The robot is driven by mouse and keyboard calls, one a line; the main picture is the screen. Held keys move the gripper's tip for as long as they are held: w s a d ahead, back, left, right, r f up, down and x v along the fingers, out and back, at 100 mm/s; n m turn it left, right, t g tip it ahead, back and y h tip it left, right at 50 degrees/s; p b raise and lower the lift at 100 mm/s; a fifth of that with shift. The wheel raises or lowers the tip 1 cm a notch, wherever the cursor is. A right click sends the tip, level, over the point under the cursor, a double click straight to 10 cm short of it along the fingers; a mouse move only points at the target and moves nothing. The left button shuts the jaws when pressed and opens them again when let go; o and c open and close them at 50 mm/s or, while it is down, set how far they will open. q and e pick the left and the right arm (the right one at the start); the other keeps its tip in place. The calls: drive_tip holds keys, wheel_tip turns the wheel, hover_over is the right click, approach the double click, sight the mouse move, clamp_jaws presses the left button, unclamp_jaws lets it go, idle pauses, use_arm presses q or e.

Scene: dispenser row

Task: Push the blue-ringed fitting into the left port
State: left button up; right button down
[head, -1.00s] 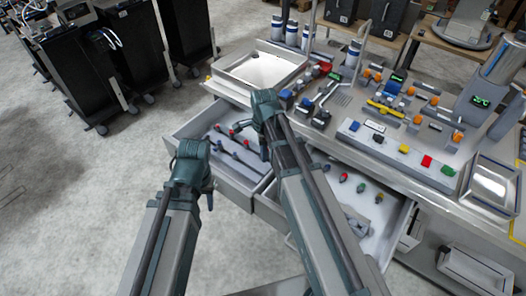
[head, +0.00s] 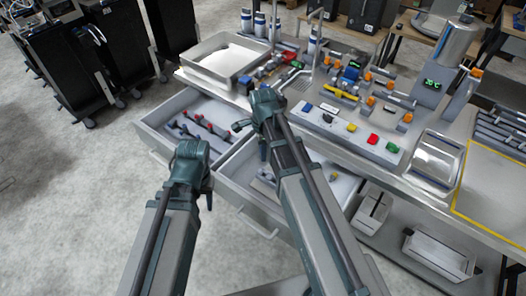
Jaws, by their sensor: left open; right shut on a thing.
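My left gripper (head: 207,192) is open and empty, in front of the open drawers. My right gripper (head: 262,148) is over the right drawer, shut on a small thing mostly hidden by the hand. The left drawer (head: 150,137) holds several thin dark rods with red ends (head: 197,118). I cannot tell which opening on the bench is the left port.
The bench carries a grey tray (head: 222,57), a panel with coloured buttons (head: 350,128) and a metal basin (head: 437,160). The open right drawer (head: 237,196) juts towards me. Black cabinets (head: 80,75) stand at the back left. The floor on the left is clear.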

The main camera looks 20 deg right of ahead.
drive_tip(key=shift+s+d+f+b, duration=0.3)
drive_tip(key=shift+f+b, duration=0.05)
drive_tip(key=shift+b, duration=0.1)
drive_tip(key=shift+w+a+f, duration=0.2)
drive_tip(key=shift+s+d, duration=0.1)
drive_tip(key=b, duration=0.6)
hover_over(264, 170)
drive_tip(key=s, duration=0.2)
drive_tip(key=f, duration=0.6)
drive_tip(key=shift+w+a, duration=0.2)
drive_tip(key=shift+a, duration=0.05)
drive_tip(key=shift+f+b, duration=0.15)
drive_tip(key=shift+b, duration=0.15)
drive_tip(key=shift+f+b, duration=1.15)
drive_tip(key=shift+s+f, duration=0.1)
drive_tip(key=shift+s, duration=0.1)
